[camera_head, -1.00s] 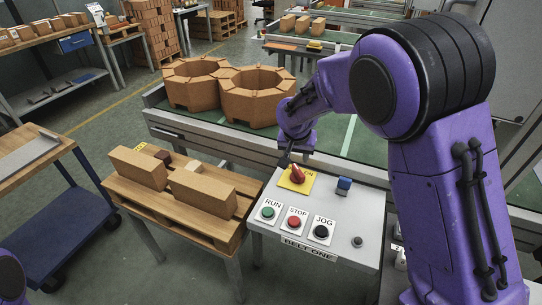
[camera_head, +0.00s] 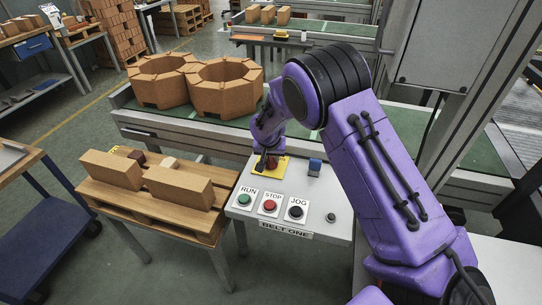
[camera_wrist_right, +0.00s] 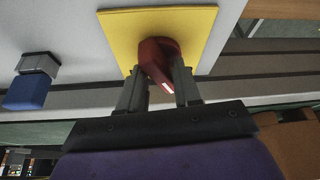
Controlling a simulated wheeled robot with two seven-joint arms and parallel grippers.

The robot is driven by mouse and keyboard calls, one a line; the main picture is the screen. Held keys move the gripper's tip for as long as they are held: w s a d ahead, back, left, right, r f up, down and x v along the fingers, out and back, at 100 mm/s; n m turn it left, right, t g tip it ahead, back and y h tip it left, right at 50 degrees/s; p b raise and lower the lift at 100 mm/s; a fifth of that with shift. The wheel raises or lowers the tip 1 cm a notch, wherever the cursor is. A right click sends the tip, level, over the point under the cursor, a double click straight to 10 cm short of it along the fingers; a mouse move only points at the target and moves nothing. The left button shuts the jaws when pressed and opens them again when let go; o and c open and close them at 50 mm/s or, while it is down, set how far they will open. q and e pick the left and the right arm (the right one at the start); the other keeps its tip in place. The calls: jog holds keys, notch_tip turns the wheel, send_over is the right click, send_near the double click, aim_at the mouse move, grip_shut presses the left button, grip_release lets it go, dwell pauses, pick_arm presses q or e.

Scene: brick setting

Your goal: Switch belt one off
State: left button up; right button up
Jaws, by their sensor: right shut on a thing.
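The belt one panel (camera_head: 246,216) is a pale sloped box labelled BELT ONE. My right gripper (camera_wrist_right: 160,83) is shut on the knob, one finger on each side. My left gripper is not in view.
The panel has a green RUN button (camera_head: 243,200), a red STOP button (camera_head: 269,205), a black JOG button (camera_head: 296,211) and a blue switch (camera_head: 315,167). A pallet table with bricks (camera_head: 179,187) stands left. Brick rings (camera_head: 226,88) sit on the belt behind.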

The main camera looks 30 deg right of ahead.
grip_shut()
jog(key=shift+r, duration=0.1)
jog(key=n+y+p, duration=0.1)
jog(key=n+p, duration=0.1)
jog(key=shift+d+n, duration=0.1)
jog(key=shift+n, duration=0.2)
jog(key=n+y+p, duration=0.1)
jog(key=n, duration=0.1)
jog(key=shift+n+t, duration=0.4)
jog(key=shift+s+n+y+p, duration=0.1)
jog(key=shift+n+y+p, duration=0.2)
jog(key=shift+n+p, duration=0.35)
jog(key=shift+n, duration=0.35)
